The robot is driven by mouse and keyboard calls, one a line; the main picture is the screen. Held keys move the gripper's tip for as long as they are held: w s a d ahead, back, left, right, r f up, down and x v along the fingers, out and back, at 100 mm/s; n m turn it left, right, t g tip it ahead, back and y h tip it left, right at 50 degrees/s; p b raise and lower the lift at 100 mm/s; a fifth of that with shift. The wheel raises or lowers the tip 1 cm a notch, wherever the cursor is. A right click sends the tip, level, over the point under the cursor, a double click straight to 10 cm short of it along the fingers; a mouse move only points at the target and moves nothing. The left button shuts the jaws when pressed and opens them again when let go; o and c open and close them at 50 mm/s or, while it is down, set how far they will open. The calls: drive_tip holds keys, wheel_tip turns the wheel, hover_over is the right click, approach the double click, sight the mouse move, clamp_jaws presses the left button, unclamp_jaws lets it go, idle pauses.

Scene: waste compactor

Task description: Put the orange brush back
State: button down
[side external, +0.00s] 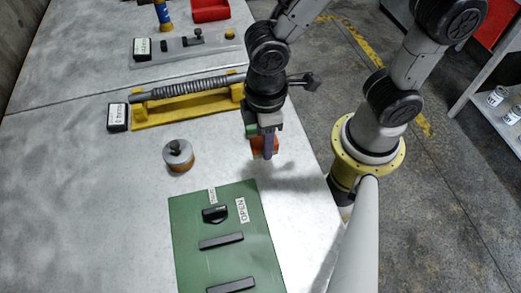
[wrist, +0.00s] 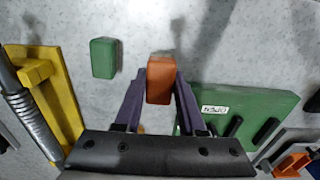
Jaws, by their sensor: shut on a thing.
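The orange brush shows as a plain orange block (wrist: 161,80) between the two purple fingers of my gripper (wrist: 160,88) in the wrist view. In the side view my gripper (side external: 266,147) points down above the right part of the table, and the orange block (side external: 257,144) shows partly behind a finger. The gripper is shut on this block. The block looks raised off the table, but its exact height is hard to tell. No bristles can be made out.
A green block (wrist: 103,58) lies left of the gripper in the wrist view. A green panel (side external: 190,225) with black handles, a canister (side external: 179,155) with an orange base, and a yellow holder (side external: 188,109) with a ribbed rod are on the table. Bare table lies between them.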

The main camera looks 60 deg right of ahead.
sight(260, 154)
drive_tip(key=shift+w+a+f, duration=0.25)
drive_tip(key=shift+f, duration=1.85)
drive_tip(key=shift+f, duration=0.15)
drive_tip(key=c, duration=0.5)
unclamp_jaws()
